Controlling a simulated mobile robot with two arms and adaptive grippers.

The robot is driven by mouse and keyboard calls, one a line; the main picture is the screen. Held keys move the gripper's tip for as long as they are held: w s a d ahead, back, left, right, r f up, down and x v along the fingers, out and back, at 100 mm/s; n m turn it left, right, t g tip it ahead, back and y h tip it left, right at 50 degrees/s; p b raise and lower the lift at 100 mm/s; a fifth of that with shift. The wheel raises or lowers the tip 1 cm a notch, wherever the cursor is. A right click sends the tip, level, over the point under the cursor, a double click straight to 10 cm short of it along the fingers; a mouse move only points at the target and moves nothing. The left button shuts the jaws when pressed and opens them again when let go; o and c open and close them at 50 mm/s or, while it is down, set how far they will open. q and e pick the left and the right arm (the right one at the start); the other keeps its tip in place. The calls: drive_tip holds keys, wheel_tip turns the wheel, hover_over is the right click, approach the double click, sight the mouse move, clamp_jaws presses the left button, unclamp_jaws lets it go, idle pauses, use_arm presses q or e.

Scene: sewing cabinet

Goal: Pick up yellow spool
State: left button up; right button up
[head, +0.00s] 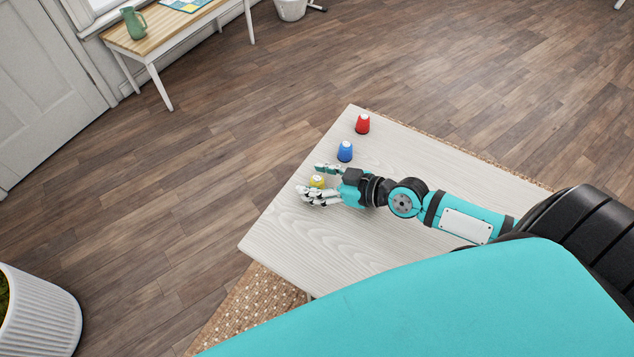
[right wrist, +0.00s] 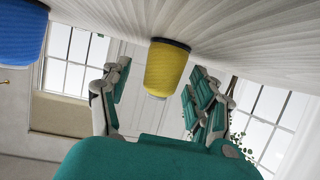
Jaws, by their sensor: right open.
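The yellow spool (head: 317,181) stands on the pale wooden table (head: 290,227) near its left edge. It also shows in the right wrist view (right wrist: 168,68), upside down there, between the fingers. My right gripper (head: 319,183) is open around the yellow spool, with fingers on both sides of it. In the right wrist view gaps show between the spool and the fingers (right wrist: 160,100). Part of the spool is hidden by the hand in the head view. My left gripper is not in view.
A blue spool (head: 345,152) stands close behind the hand, and also shows in the right wrist view (right wrist: 20,30). A red spool (head: 363,124) stands farther back. A side table with a green pitcher (head: 133,24) stands far off.

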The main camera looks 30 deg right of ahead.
drive_tip(key=shift+c, duration=0.2)
drive_tip(key=c, duration=1)
